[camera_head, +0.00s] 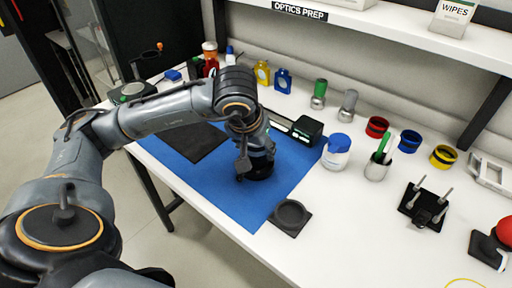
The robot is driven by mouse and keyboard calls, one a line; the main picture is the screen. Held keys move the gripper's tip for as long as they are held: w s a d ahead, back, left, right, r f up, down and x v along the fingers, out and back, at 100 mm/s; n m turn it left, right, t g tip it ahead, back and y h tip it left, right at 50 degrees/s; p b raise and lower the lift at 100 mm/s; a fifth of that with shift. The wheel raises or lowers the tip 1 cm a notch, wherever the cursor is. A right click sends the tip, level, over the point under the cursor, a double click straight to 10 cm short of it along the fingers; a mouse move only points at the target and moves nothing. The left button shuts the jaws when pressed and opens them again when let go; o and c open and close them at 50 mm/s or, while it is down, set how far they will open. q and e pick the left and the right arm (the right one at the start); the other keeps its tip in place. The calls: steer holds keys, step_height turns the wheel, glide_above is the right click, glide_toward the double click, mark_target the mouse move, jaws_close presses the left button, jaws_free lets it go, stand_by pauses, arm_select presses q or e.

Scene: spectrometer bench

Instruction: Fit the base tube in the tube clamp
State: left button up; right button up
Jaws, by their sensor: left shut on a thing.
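My left gripper (256,165) reaches down over the blue mat and is shut on a short, dark, round piece, which looks like the base tube (260,174). The hand and wrist hide much of it, and I cannot tell whether it touches the mat. A black square plate with a raised round ring (290,216) lies at the mat's front right corner, to the right of and nearer than the gripper; it may be the tube clamp, but I cannot tell for sure. My right gripper is not in view.
The blue mat (240,207) also bears a dark flat pad (194,145). A black posted fixture (425,203), a white jar with blue lid (337,151) and a metal cup (376,168) stand to the right. Coloured rings and bottles line the back. The white bench front is clear.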

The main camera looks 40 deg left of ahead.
arm_select(q)
steer(key=o, duration=1.5)
steer(key=shift+c, duration=0.2)
steer(key=v, duration=1.2)
